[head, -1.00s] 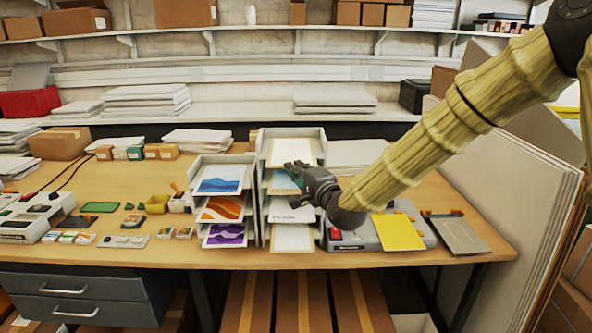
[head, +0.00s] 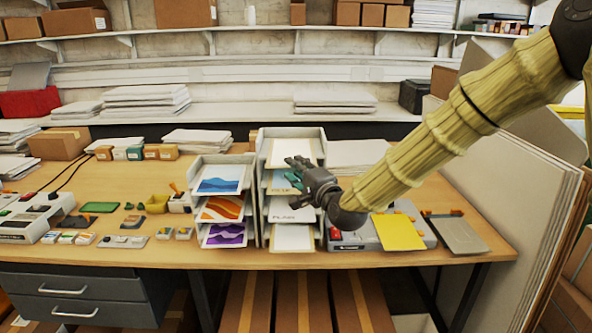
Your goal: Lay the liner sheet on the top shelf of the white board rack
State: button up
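The white board rack (head: 260,218) stands in the middle of the table, with several stacked shelves. A pale cream sheet (head: 288,149) shows on its top shelf; I cannot tell whether it is the liner sheet.
A lower rack (head: 197,213) with blue, orange and purple prints stands to the left. A grey machine (head: 345,238) with a yellow sheet (head: 399,231) is on the right, beside a grey board (head: 458,235). Small items crowd the table's left.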

jog(key=v, duration=1.2)
jog(key=shift+w+f, duration=0.1)
